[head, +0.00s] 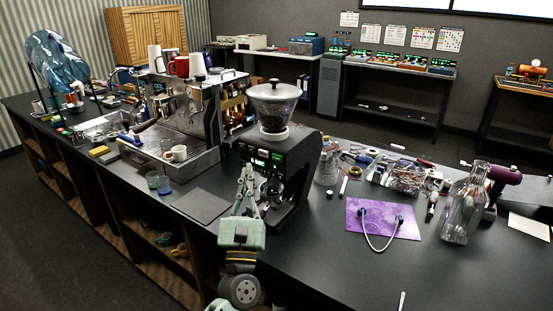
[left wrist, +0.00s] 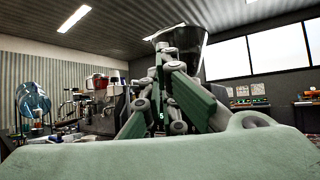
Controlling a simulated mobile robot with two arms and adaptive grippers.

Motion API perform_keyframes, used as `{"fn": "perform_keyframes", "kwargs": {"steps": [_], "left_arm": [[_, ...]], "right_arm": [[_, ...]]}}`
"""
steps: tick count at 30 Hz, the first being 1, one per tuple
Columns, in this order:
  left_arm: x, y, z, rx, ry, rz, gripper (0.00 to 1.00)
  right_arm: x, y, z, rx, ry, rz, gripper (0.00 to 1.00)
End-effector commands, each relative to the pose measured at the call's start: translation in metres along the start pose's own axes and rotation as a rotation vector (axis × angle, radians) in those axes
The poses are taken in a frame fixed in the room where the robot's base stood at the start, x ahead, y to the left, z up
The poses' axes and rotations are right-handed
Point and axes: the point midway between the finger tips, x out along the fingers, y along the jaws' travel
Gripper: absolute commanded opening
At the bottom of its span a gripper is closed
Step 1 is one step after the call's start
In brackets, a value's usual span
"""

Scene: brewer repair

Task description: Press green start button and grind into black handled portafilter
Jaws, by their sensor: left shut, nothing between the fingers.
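A black coffee grinder (head: 283,158) with a clear bean hopper (head: 272,104) stands on the dark counter. Its front shows a lit green display (head: 260,162). My left gripper (head: 246,170) is shut and empty, its fingertips close in front of the grinder's display; I cannot tell whether they touch it. In the left wrist view the fingers (left wrist: 172,60) point up with the hopper (left wrist: 185,40) behind them. They cover most of the grinder's face, so the green start button is not clear to see. My right gripper is not in view.
A chrome espresso machine (head: 188,118) with cups stands left of the grinder. A dark mat (head: 202,205) lies before it. To the right are a purple mat (head: 382,218) with a cable, a glass bottle (head: 462,210) and loose tools.

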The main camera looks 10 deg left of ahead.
Motion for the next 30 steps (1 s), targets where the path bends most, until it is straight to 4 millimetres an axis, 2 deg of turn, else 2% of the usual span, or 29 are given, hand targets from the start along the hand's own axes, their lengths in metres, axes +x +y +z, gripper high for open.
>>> {"fn": "perform_keyframes", "kwargs": {"steps": [5, 15, 18, 24, 30], "left_arm": [[0.009, -0.006, -0.007, 0.0, -0.001, 0.0, 0.0], [0.041, -0.031, -0.031, 0.0, -0.001, -0.001, 0.0], [0.047, -0.036, -0.04, 0.001, -0.003, 0.0, 0.0], [0.058, -0.043, -0.045, 0.0, 0.0, -0.001, 0.0], [0.061, -0.045, -0.044, 0.002, 0.0, -0.001, 0.0]], "right_arm": [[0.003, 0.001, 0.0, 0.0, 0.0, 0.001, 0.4], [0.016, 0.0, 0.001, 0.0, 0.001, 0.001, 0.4], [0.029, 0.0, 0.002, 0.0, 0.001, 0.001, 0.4], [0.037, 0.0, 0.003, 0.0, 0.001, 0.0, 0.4], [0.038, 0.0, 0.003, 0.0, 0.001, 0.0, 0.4]]}}
